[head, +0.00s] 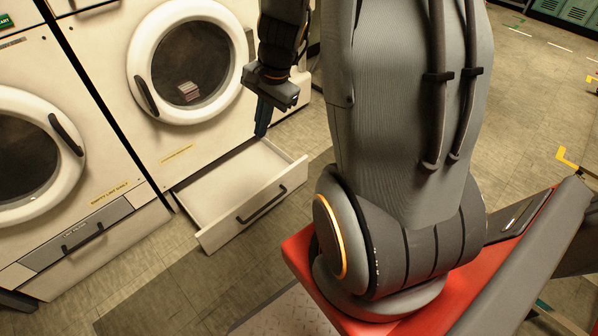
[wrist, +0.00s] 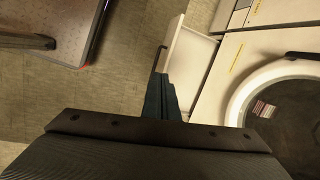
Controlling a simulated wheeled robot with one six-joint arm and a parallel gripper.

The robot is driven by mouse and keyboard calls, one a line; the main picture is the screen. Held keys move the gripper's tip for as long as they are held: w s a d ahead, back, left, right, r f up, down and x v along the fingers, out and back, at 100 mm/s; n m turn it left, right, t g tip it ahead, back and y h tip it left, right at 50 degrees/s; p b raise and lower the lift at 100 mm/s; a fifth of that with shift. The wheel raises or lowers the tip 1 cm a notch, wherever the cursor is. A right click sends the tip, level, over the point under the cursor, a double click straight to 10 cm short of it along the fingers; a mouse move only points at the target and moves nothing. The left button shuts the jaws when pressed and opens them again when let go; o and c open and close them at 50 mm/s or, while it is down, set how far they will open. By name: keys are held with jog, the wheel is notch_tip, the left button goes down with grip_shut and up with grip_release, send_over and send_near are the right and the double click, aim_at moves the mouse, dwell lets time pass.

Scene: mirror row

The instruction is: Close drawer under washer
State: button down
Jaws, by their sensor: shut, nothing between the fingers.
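The drawer (head: 238,190) under the right-hand washer (head: 190,75) is pulled out and looks empty. Its front panel carries a dark bar handle (head: 262,205). The washer's round door is shut, with a small striped item behind the glass. My gripper (head: 261,131) points down with its fingers shut and empty. In the head view its tips appear over the drawer's back right part; I cannot tell the exact height. In the wrist view the shut fingers (wrist: 161,98) overlap part of the drawer (wrist: 190,55), and hide some of it.
A second washer (head: 25,150) stands to the left, its lower drawer (head: 85,236) shut. A dark mat (head: 150,295) lies on the floor in front. Tiled floor (head: 530,110) is open to the right. A pale panel with a dark edge (wrist: 60,25) shows at the upper left of the wrist view.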

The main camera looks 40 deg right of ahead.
jog(key=w+d+f+m+t+h+b, duration=0.1)
jog(key=w+d+f+m+b, duration=0.2)
jog(key=d+f+m+b, duration=0.7)
jog(key=w+d+f+m+t+b, duration=0.1)
jog(key=w+d+f+m+b, duration=0.2)
jog(key=d+f, duration=0.8)
jog(key=w+d+f+m+t+h+b, duration=0.15)
jog(key=d+f+m+b, duration=0.5)
jog(key=f, duration=0.95)
jog(key=w+a+f+b, duration=0.2)
jog(key=w+f+b, duration=0.5)
jog(key=f, duration=0.1)
jog(key=shift+w+a+f+g+y+b, duration=0.3)
jog(key=shift+w+a+f+g+y, duration=0.05)
jog(key=shift+w+a+f+g, duration=0.1)
jog(key=shift+m, duration=0.25)
